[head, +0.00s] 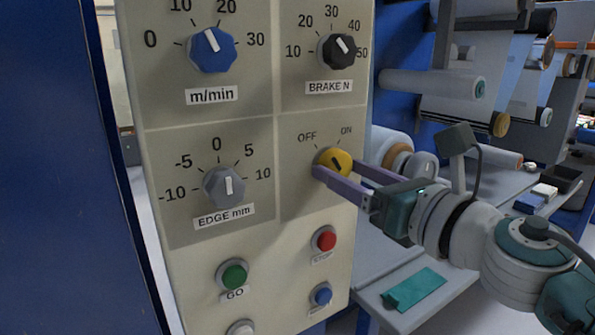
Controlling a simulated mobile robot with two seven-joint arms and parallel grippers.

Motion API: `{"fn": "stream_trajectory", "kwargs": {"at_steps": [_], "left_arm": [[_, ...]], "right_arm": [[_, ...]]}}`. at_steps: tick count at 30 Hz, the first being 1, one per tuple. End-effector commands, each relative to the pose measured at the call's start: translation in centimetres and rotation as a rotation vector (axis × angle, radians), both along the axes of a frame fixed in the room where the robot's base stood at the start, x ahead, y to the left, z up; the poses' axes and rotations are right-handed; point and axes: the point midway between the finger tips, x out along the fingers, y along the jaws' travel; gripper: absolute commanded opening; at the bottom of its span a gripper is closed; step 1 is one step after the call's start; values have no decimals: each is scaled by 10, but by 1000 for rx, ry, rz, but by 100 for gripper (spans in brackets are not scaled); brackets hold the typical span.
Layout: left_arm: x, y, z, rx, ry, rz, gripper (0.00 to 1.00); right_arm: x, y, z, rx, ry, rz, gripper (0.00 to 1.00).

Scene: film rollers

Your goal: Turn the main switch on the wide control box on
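The wide control box (290,205) is a beige panel filling the middle of the head view. Its main switch is a round yellow knob (335,155) between the printed words OFF, at its upper left, and ON, at its upper right. The dark mark on the knob slants to the upper left, towards OFF. My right gripper (336,168) reaches in from the right with its two purple fingers apart, one tip at each side of the knob. I cannot tell whether the fingers press on it. My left gripper is out of view.
The panel also has a blue dial (212,52), a black dial (338,50), a grey dial (224,188), a green GO button (233,276), a red button (323,239) and a blue button (321,296). Film rollers (435,84) stand at right, above a grey table with a teal pad (416,288).

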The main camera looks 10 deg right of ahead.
Motion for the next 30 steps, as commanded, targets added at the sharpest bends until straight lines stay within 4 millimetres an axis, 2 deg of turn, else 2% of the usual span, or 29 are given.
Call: {"fn": "stream_trajectory", "kwargs": {"at_steps": [2, 15, 23, 30], "left_arm": [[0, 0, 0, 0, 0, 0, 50], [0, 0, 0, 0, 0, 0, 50], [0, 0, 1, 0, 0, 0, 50], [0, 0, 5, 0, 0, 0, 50]], "right_arm": [[0, 0, 0, 0, 0, 0, 56], [0, 0, 0, 0, 0, 0, 8], [0, 0, 0, 24, 10, 0, 8], [0, 0, 1, 137, 52, 0, 8]]}}
